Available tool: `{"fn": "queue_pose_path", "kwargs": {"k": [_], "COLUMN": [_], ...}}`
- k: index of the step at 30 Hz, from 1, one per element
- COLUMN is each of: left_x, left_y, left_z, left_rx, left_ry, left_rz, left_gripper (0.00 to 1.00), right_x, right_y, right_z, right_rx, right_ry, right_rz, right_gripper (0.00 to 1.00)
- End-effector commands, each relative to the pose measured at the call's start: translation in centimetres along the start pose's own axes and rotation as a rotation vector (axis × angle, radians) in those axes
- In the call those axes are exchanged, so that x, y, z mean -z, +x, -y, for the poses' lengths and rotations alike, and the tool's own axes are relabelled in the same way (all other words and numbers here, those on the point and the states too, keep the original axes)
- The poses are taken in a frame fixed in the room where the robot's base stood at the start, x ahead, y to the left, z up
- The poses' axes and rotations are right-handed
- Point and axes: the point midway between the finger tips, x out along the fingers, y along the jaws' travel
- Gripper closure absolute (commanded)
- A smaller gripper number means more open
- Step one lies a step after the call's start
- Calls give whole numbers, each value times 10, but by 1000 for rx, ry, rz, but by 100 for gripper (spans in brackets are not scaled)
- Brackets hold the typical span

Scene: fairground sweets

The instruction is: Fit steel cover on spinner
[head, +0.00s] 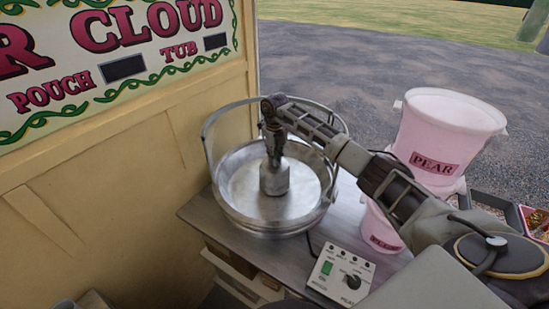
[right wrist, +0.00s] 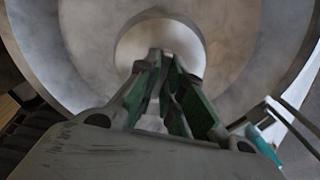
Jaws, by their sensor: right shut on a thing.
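The steel cover (head: 274,179) is a small metal cylinder with a narrow top, upright in the middle of the wide steel bowl (head: 240,208) of the spinner. My right gripper (head: 274,153) comes down from above and is shut on the top of the cover. In the right wrist view the green-padded fingers of the gripper (right wrist: 168,65) close in front of the cover (right wrist: 185,38), with the bowl around it. The spinner's head is hidden beneath the cover, and I cannot tell whether the cover is seated or just above it. My left gripper is not in view.
A metal hoop (head: 208,150) rises around the bowl. A control box (head: 341,275) with a knob and green switch stands in front on the counter (head: 200,212). Pink tubs (head: 447,125) marked PEAR stand at right. The cream wall with a sign (head: 120,45) is close on the left.

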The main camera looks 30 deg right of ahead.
Motion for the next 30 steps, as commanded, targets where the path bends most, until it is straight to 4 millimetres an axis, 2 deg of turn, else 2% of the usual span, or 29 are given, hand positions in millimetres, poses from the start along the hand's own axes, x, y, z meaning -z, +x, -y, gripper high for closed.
{"fn": "queue_pose_path", "kwargs": {"k": [7, 8, 13, 20, 26, 30], "left_x": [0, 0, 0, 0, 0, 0], "left_y": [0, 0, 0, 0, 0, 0], "left_z": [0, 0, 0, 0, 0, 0], "left_rx": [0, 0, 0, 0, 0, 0], "left_ry": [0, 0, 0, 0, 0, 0], "left_rz": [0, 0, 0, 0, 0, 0], "left_gripper": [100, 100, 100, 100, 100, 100], "right_x": [0, 0, 0, 0, 0, 0], "right_y": [0, 0, 0, 0, 1, 1], "right_z": [0, 0, 0, 0, 0, 0], "right_rx": [-1, -1, -1, -1, -1, -1], "right_ry": [0, 0, 0, 0, 0, 0], "right_rz": [1, 1, 1, 0, -1, 0], "right_gripper": [100, 88, 66, 65, 40, 40]}}
